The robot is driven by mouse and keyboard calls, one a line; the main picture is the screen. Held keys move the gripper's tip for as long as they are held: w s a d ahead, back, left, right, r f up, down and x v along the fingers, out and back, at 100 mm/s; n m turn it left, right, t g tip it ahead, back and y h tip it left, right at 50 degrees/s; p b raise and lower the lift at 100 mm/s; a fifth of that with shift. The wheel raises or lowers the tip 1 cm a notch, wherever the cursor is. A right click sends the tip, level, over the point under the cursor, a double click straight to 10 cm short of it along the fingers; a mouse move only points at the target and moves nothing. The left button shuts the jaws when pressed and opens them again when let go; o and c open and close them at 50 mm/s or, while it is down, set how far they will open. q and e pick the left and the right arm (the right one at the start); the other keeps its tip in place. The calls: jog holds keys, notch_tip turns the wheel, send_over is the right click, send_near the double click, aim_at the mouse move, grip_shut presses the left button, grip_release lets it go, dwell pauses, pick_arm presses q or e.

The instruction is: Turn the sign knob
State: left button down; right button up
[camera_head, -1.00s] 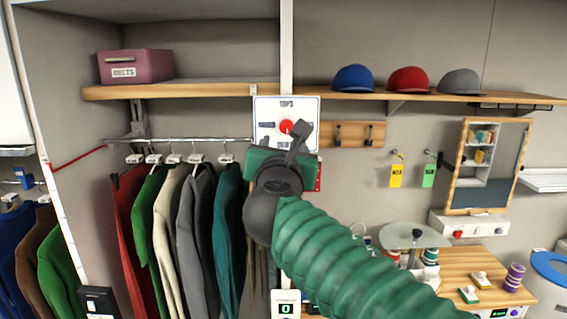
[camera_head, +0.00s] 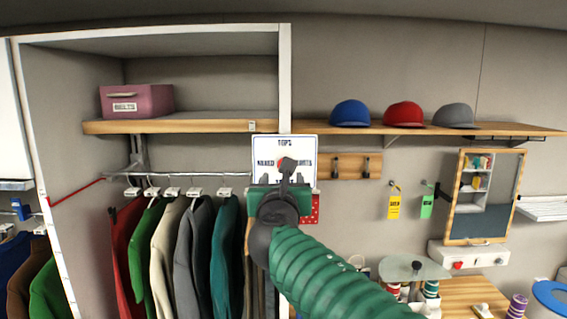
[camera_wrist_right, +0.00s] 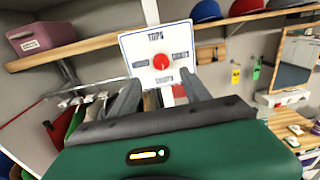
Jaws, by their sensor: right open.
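The white sign (camera_head: 302,153) headed "TOPS" is mounted at the post beside the clothes closet, with words around its middle. Its red knob (camera_head: 286,163) is partly hidden behind my right gripper (camera_head: 287,172) in the head view. In the right wrist view the whole sign (camera_wrist_right: 140,50) shows, with the red knob (camera_wrist_right: 161,62) at its centre. There my right gripper (camera_wrist_right: 158,88) is open, its two dark fingers apart below and either side of the knob. The fingers hold nothing; whether they touch the sign cannot be told. My left gripper is not in view.
Several jackets (camera_head: 196,240) hang left of the sign. A pink belts box (camera_head: 137,100) sits on the shelf above. Several caps (camera_head: 404,114) stand on the right shelf (camera_head: 480,129). A hook board (camera_head: 350,166) is just right of the sign.

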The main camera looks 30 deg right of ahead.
jog(key=p+x, duration=0.3)
jog(key=x, duration=0.7)
jog(key=shift+d, duration=0.35)
jog(key=shift+a+f, duration=0.1)
jog(key=shift+a, duration=0.1)
jog(key=c, duration=0.5)
grip_shut()
